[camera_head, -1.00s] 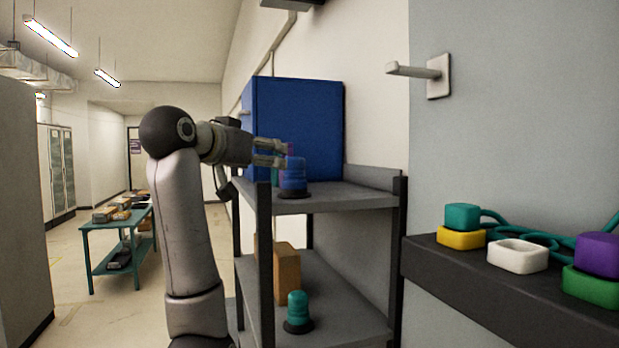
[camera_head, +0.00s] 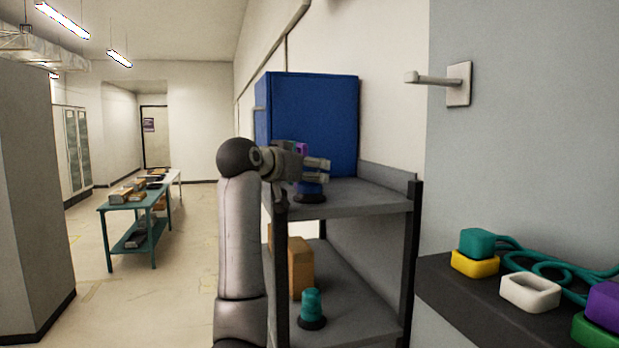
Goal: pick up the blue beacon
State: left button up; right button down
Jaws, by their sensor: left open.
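The blue beacon (camera_head: 309,188) stands upright on its dark round base on the upper shelf (camera_head: 365,197) of a grey rack. My left gripper (camera_head: 325,171) is open in front of it and hides its upper part. I cannot tell whether the beacon is between the fingers or behind them. A purple thing (camera_head: 302,148) shows just above the gripper, mostly hidden. My right gripper is not in view.
A large blue box (camera_head: 312,115) stands at the back of the upper shelf. A teal beacon (camera_head: 311,304) and a brown box (camera_head: 300,268) are on the lower shelf. A dark ledge (camera_head: 455,300) at right holds coloured blocks and a teal cord. Open floor lies left.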

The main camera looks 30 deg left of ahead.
pick_arm(q)
jog(key=shift+w+f, duration=0.15)
jog(key=shift+w, duration=0.3)
jog(key=shift+s, duration=0.15)
jog(key=shift+c, duration=0.2)
jog(key=shift+c, duration=1.1)
jog(key=c, duration=1)
jog(key=shift+c, duration=0.9)
jog(key=shift+r, duration=0.2)
